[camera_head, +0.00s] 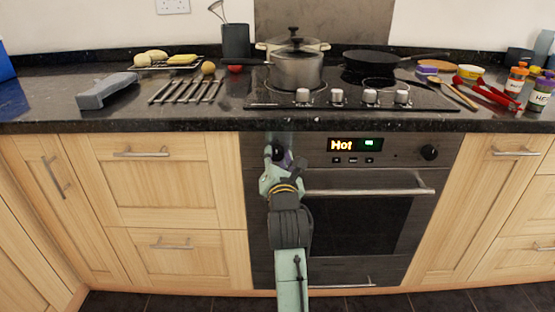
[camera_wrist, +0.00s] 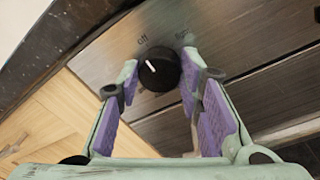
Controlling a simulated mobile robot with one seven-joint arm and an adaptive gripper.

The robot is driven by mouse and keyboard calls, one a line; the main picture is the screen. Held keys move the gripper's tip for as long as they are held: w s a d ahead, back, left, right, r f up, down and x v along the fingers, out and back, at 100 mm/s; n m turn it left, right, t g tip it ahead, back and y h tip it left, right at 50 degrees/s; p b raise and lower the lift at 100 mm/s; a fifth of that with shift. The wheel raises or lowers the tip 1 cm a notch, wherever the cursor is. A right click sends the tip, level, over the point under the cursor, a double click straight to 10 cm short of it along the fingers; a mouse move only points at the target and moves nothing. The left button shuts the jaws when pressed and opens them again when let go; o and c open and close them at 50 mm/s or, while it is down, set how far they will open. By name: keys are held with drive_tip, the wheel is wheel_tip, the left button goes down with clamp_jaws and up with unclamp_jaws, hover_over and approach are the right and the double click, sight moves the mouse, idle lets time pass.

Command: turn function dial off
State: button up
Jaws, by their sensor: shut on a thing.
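The function dial (camera_wrist: 158,70) is a round black knob on the left of the oven's front panel. In the wrist view its white pointer mark is tilted to the upper left, and the "Off" label is printed just above it. My gripper (camera_wrist: 159,74) has its purple-padded fingers on either side of the dial and is shut on it. In the head view my gripper (camera_head: 279,160) reaches the panel's left end and covers much of the dial. The oven display (camera_head: 354,144) reads "Hot" beside a green light.
A second black dial (camera_head: 430,152) sits at the panel's right. The oven handle (camera_head: 370,190) runs below the panel, right of my gripper. The dark worktop edge (camera_head: 180,126) overhangs above. A pot (camera_head: 297,70) and a pan (camera_head: 375,61) stand on the hob.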

drive_tip(key=o, duration=1.2)
drive_tip(key=s, duration=0.7)
drive_tip(key=shift+s+d, duration=0.25)
drive_tip(key=shift+d, duration=0.05)
